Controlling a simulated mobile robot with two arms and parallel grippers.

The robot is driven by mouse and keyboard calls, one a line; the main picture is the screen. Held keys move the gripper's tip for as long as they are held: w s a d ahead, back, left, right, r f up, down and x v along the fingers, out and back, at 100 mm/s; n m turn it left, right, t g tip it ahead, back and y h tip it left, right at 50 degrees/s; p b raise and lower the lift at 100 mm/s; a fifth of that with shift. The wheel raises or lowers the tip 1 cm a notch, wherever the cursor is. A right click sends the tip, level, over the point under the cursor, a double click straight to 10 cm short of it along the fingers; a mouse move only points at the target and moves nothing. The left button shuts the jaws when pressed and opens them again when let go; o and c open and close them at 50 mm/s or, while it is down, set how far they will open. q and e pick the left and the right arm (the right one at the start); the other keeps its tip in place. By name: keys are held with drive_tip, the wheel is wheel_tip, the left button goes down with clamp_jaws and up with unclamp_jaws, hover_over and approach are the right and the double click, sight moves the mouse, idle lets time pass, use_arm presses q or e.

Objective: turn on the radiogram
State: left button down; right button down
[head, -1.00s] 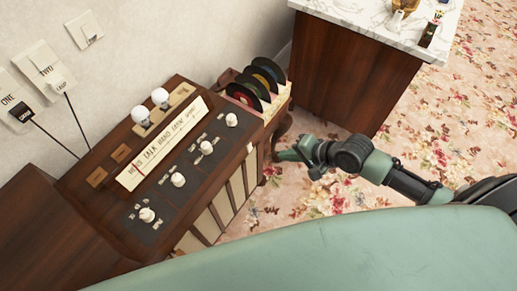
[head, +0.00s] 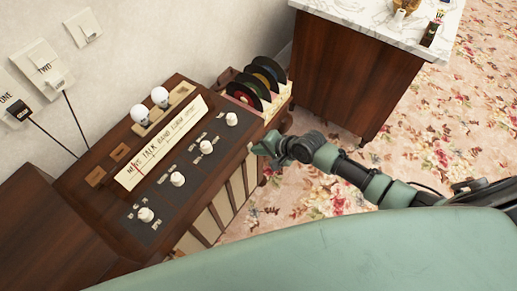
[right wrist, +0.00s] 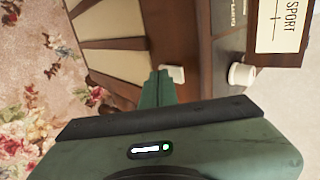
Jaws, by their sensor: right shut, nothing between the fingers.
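The radiogram (head: 122,240) is a dark wooden cabinet at the left in the head view. Its top has a lettered cream dial (head: 160,143), several white knobs on a dark panel (head: 160,203) and two round white knobs (head: 150,105) at the back. My right gripper (head: 258,148) is shut and empty, just off the radiogram's right front edge near the far end of the knob row. In the right wrist view the closed fingers (right wrist: 158,87) point at the cabinet edge, with one white knob (right wrist: 173,74) just beyond the tips and another (right wrist: 241,75) to the right. Contact cannot be told. My left gripper is not visible.
Records (head: 262,82) stand in a rack past the radiogram's far end. A marble-topped cabinet (head: 340,75) stands at the back. Wall sockets (head: 42,68) with cords are at the left. Open flowered carpet (head: 450,120) lies to the right.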

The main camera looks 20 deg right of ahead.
drive_tip(key=shift+w+a, duration=0.1)
idle(0.4)
drive_tip(key=shift+r+p, duration=0.75)
drive_tip(key=shift+p, duration=0.05)
